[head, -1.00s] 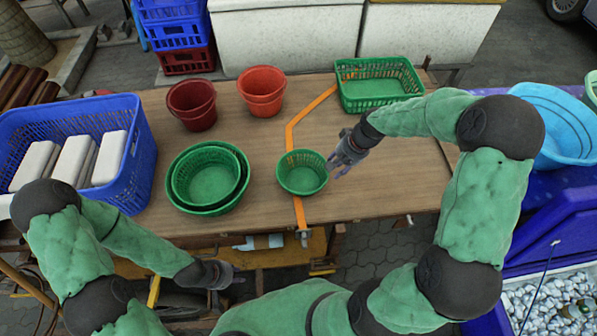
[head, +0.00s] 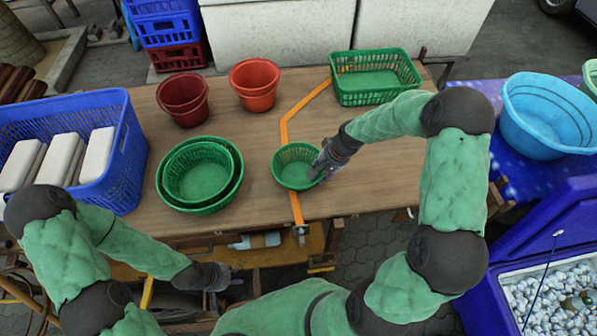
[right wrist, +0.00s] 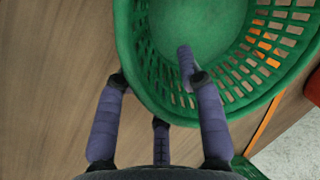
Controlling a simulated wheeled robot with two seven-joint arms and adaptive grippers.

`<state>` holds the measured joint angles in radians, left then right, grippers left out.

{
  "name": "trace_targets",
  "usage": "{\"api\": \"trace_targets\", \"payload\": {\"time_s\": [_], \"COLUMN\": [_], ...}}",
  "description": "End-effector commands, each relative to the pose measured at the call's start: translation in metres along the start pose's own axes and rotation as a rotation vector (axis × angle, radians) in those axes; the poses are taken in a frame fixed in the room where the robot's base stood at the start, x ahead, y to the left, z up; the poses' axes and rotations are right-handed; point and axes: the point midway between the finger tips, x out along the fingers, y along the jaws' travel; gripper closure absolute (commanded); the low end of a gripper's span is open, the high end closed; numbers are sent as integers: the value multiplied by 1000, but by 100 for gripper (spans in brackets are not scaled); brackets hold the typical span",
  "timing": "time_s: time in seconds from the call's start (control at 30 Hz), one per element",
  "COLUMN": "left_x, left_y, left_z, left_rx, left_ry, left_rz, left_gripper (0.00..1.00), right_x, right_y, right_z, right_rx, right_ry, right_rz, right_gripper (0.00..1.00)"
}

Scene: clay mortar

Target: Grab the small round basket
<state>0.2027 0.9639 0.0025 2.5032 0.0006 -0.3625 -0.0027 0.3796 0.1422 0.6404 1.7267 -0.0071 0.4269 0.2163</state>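The small round green basket (head: 293,172) stands on the wooden table, across the orange stripe, and fills the top of the right wrist view (right wrist: 215,25). My right gripper (head: 321,165) is at its right rim. In the right wrist view its fingers (right wrist: 155,90) are spread apart: one fingertip reaches over the rim into the basket, the others are outside the wall. I cannot tell whether the fingers press on the wall. My left gripper (head: 232,277) is empty, low in front of the table, and its fingers look apart.
Two nested green baskets (head: 225,190) stand to the left. Red buckets (head: 184,100) and a rectangular green basket (head: 385,97) stand behind. A blue crate (head: 125,165) with white blocks is at far left. The table's right front is clear.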

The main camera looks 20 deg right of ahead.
Motion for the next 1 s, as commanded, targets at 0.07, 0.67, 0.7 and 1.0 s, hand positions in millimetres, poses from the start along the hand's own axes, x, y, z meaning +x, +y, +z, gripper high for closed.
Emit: {"api": "trace_targets", "payload": {"time_s": [0.07,0.67,0.7,1.0], "left_x": [-1,-1,-2,-12], "left_y": [0,0,1,4], "left_z": [0,0,0,0], "left_rx": [0,0,0,0], "left_ry": [0,0,0,0], "left_rz": [0,0,0,0], "left_gripper": [67,67,67,67], "right_x": [-1,-2,-3,-32], "right_y": [0,-1,-1,-11], "right_z": [0,0,0,-1], "right_rx": [0,0,0,-2], "right_ry": [1,1,1,3], "right_rz": [0,0,0,0], "right_gripper": [62,100,100,100]}}
